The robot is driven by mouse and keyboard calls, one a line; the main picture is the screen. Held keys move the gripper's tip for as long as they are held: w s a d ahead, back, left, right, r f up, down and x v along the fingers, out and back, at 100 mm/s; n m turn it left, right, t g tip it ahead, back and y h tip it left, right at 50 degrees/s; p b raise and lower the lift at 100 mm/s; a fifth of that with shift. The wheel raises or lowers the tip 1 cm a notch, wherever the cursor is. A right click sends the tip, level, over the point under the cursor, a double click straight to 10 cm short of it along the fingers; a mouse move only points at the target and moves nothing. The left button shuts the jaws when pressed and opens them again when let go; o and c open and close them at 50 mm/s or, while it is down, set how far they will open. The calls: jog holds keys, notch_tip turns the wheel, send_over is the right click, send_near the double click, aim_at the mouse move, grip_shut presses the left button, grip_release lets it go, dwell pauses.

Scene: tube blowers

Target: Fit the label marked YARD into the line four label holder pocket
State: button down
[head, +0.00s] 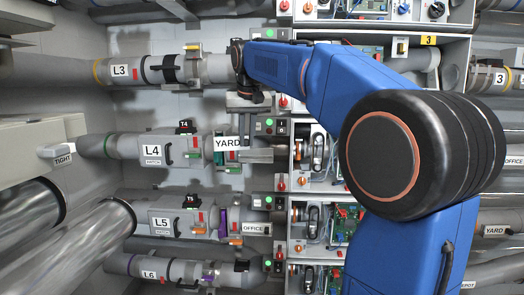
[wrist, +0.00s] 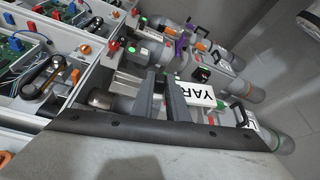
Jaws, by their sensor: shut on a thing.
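The white label marked YARD (head: 228,143) is in front of the line four pipe, right of the L4 plate (head: 151,149). In the wrist view the YARD label (wrist: 200,96) sticks out to the right beside my gripper's dark fingers. My gripper (wrist: 162,90) is shut on the label; the grip point itself is hard to make out. In the head view my gripper (head: 258,155) is just right of the label, under my arm. The line four label holder pocket cannot be made out, and I cannot tell whether the label touches it.
The line five pipe below carries an OFFICE label (head: 255,227). The L3 pipe (head: 122,71) runs above. Open boxes with circuit boards (head: 345,222) and orange knobs stand to the right. A TIGHT tag (head: 62,159) is at the left. Valve handles and pipes crowd the label closely.

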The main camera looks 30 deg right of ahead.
jog(key=s+d+f+m+h, duration=0.1)
jog(key=s+d+f+m, duration=0.2)
jog(key=s+d, duration=0.1)
jog(key=shift+d+f+g, duration=0.15)
jog(key=shift+f+g, duration=0.15)
jog(key=shift+f, duration=0.05)
jog(key=shift+s, duration=0.15)
jog(key=w+d+f, duration=0.2)
jog(key=w+d, duration=0.4)
jog(key=w, duration=0.3)
jog(key=shift+f, duration=0.35)
dwell(0.6)
jog(key=shift+f, duration=0.3)
dwell(0.7)
jog(key=c, duration=1.7)
grip_release()
jog(key=shift+o, duration=0.2)
